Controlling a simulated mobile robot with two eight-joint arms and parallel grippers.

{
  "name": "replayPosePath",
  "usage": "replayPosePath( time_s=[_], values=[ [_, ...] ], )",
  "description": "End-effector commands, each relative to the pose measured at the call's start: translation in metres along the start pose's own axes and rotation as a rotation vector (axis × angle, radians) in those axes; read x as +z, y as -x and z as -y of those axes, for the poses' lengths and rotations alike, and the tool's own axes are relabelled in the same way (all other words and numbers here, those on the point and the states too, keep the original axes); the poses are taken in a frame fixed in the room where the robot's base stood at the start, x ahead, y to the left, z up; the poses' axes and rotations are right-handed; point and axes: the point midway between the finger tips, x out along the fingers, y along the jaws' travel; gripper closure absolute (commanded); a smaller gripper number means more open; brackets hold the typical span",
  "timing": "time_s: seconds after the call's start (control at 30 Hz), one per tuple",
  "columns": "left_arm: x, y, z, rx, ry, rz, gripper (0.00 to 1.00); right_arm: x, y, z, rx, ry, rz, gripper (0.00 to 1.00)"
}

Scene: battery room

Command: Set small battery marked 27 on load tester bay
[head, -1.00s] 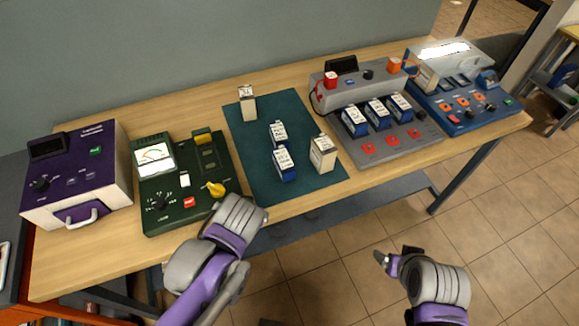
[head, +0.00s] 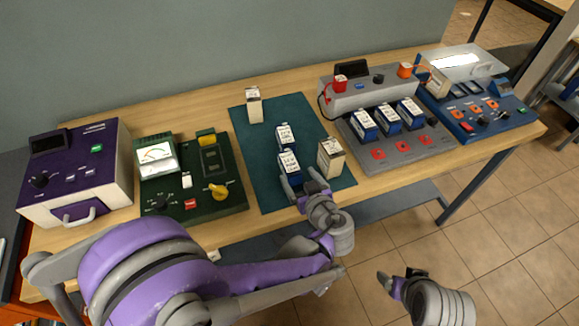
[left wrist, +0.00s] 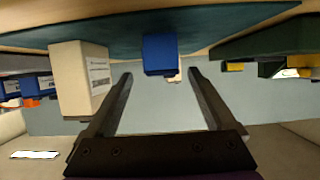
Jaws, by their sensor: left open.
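Two small blue batteries with white tops stand on the green mat, a front one (head: 288,166) and one behind it (head: 285,136). Their markings are too small to read surely. My left gripper (head: 299,180) is open at the near side of the front blue battery. In the left wrist view, a blue battery (left wrist: 160,56) shows ahead between the open fingers (left wrist: 161,76), not gripped. The green device with a dial and yellow knob (head: 163,185), apparently the load tester, has an empty-looking dark bay (head: 212,158). My right gripper (head: 390,282) is off the table; its jaw state is unclear.
A cream battery (head: 331,157) stands close right of my left gripper; it also shows in the left wrist view (left wrist: 75,80). Another cream one (head: 254,105) is at the mat's back. A purple device (head: 80,170) is left; a grey charger (head: 400,150) with several blue batteries and a blue device (head: 480,120) are right.

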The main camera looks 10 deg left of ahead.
Motion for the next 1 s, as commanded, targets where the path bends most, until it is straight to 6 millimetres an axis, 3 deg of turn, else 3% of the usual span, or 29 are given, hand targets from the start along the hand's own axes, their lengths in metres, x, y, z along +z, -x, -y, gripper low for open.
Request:
replayPosePath(
  time_s=[0.17,0.43,0.73,1.0],
  values=[
    [0.000,-0.014,0.001,-0.002,0.001,0.001,0.11,-0.001,0.001,0.000,0.000,0.000,-0.001,0.16],
    [-0.001,-0.052,0.004,-0.003,0.001,0.001,0.11,-0.003,0.003,0.000,0.000,0.000,-0.002,0.16],
    [0.000,-0.058,0.004,0.000,0.000,0.001,0.11,-0.003,0.003,0.000,0.000,0.000,-0.002,0.16],
    [-0.001,-0.058,0.004,0.000,0.000,0.001,0.58,-0.003,0.003,0.000,0.000,0.000,-0.002,0.16]
  ],
)
